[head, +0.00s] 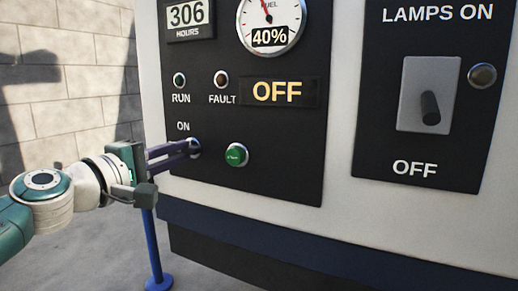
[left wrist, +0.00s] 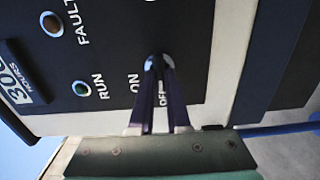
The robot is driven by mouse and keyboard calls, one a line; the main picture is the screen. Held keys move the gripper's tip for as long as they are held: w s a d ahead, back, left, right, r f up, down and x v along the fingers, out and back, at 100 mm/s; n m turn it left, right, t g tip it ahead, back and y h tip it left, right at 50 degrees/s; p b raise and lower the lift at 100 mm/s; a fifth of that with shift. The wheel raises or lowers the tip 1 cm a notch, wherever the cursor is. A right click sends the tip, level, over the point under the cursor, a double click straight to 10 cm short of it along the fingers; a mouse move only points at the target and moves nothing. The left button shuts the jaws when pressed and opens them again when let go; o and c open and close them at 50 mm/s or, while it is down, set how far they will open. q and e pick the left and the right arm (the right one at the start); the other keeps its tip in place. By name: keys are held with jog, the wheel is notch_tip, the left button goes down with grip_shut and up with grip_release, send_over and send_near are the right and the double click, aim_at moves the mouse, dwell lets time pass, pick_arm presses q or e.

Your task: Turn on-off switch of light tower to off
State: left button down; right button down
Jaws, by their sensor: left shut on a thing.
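The on-off switch (head: 196,148) is a small round knob at the lower left of the black control panel (head: 285,178), under the word ON. My left gripper (head: 188,149) is shut on it, with its dark purple fingers reaching in from the left. In the left wrist view the fingers (left wrist: 159,66) close around the switch (left wrist: 153,60), between the panel and the camera. The words ON and OFF stand beside it there. The fingers hide most of the knob, so I cannot tell which way it points. A display (head: 279,92) on the panel reads OFF. My right gripper is not in view.
A green button (head: 236,155) sits just right of the switch. RUN (head: 179,80) and FAULT (head: 221,79) lamps are above. A separate lamps panel (head: 372,150) on the right has a lever (head: 430,107) tilted toward OFF. A blue post (head: 154,245) stands below my left gripper.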

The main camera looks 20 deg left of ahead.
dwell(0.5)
pick_arm(q)
jog(key=c, duration=0.9)
grip_release()
jog(key=shift+s, duration=0.1)
jog(key=shift+s, duration=0.35)
jog(key=s, duration=0.3)
jog(key=s+p, duration=0.1)
jog(key=s, duration=0.5)
jog(key=shift+a, duration=0.4)
